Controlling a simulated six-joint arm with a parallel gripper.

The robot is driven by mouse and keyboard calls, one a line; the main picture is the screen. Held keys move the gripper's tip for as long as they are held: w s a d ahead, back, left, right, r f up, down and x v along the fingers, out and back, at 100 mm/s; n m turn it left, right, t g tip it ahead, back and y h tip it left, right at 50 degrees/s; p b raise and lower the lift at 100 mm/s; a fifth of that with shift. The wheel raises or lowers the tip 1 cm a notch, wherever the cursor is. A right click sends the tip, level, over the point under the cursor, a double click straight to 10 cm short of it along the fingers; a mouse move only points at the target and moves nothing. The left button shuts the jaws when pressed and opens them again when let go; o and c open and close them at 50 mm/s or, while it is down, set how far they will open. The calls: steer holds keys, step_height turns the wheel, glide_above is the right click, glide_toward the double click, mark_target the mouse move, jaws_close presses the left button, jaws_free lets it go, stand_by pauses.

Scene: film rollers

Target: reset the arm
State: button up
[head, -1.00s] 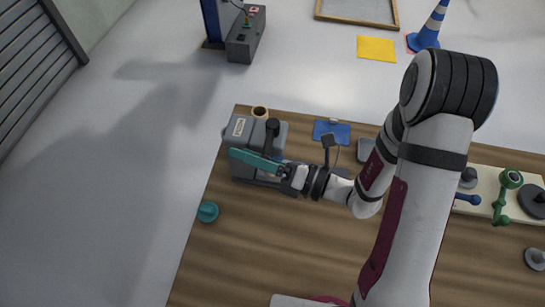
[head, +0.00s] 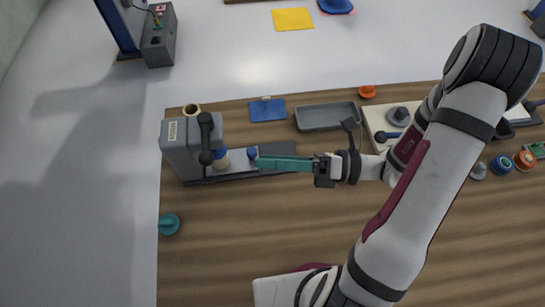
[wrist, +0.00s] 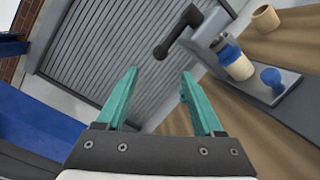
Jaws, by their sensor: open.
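My gripper (head: 285,163) has long teal fingers and shows just right of the grey roller machine (head: 184,148), above its base plate. In the wrist view my gripper (wrist: 155,88) has its two fingers well apart with nothing between them. The machine has a black lever (head: 206,140), a cream and blue roller (head: 221,158) and a blue knob (head: 252,153). In the wrist view the roller (wrist: 235,62) and the knob (wrist: 271,77) lie to the right of the fingers, apart from them.
A teal knob (head: 169,224) sits at the table's left edge. A cardboard ring (head: 191,110), blue clipboard (head: 267,109) and grey tray (head: 327,116) lie along the back. Several small parts stand at the right. The wooden table front (head: 225,235) is clear.

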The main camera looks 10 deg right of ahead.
steer(key=s+a+r+n+g+h, duration=0.35)
steer(key=s+n+g, duration=0.35)
steer(key=n, duration=0.4)
steer(key=s+d+n+t+h, duration=0.3)
steer(key=s+d+n+h, duration=0.2)
steer(key=n+h, duration=0.7)
steer(key=n, duration=0.3)
steer(key=shift+s+d+r, duration=0.2)
steer(key=shift+s+d, duration=0.05)
steer(key=shift+d, duration=0.1)
